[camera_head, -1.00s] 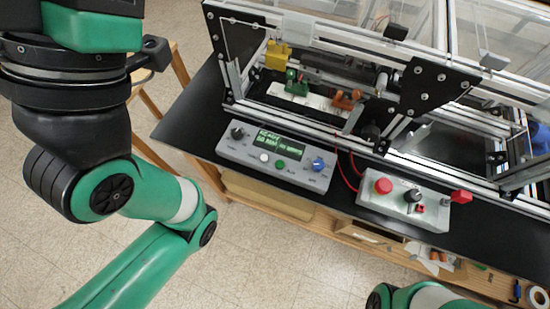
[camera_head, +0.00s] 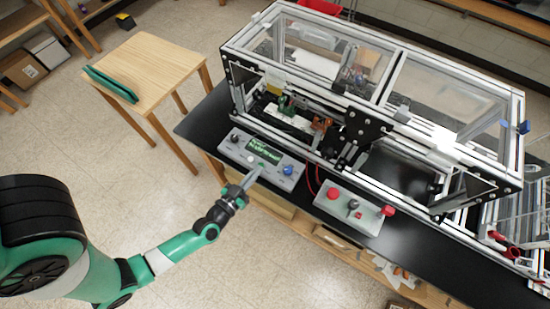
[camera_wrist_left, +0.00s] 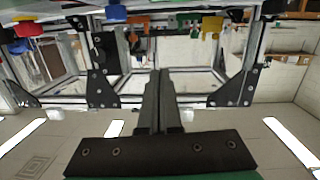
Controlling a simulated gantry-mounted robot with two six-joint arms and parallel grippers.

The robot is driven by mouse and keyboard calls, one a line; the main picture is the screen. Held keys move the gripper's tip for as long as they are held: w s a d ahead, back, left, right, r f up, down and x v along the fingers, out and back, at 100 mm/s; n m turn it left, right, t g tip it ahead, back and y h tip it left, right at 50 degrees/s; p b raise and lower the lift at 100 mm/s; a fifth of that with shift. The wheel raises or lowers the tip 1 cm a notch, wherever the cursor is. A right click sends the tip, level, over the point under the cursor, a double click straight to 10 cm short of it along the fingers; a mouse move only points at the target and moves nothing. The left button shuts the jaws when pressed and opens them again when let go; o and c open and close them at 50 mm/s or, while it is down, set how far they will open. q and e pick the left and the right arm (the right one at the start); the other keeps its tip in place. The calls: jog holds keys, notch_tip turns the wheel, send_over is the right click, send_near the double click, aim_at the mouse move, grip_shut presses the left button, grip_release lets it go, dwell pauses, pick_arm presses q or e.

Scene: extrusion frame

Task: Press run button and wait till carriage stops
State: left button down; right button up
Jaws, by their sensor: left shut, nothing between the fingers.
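The grey control panel (camera_head: 230,152) with a lit display (camera_head: 265,150) sits at the front of the black bench, in front of the framed machine (camera_head: 345,100). It has a white button (camera_head: 250,158) and a blue knob (camera_head: 288,170). My left gripper (camera_head: 256,174) is shut and empty, its tip at the panel's front side by the buttons. The green button seen earlier is mostly hidden by the fingertips; I cannot tell whether they touch it. The shut fingers also show in the left wrist view (camera_wrist_left: 157,85). Orange parts (camera_head: 322,124) show inside the frame. My right gripper is not in view.
A grey box (camera_head: 343,210) with a red button (camera_head: 333,193) stands right of the panel. A wooden stool (camera_head: 150,65) with a green object (camera_head: 110,83) stands left of the bench. The floor (camera_head: 120,195) in front is open.

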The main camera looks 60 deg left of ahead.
pick_arm(q)
jog(key=s+g+p, duration=0.1)
jog(key=s+p, duration=0.1)
jog(key=s, duration=0.5)
jog(key=shift+f+g, duration=0.25)
jog(key=shift+g, duration=0.15)
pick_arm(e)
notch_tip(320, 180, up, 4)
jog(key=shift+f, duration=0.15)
pick_arm(q)
jog(key=shift+w, duration=0.1)
jog(key=b, duration=0.4)
send_over(261, 159)
jog(key=s+d, duration=0.4)
notch_tip(261, 159, down, 2)
jog(key=f, duration=0.1)
notch_tip(261, 159, down, 3)
jog(key=shift+w+a+r+b, duration=0.1)
jog(key=shift+a+r+b, duration=0.05)
jog(key=shift+b, duration=1.05)
jog(key=shift+f+b, duration=0.4)
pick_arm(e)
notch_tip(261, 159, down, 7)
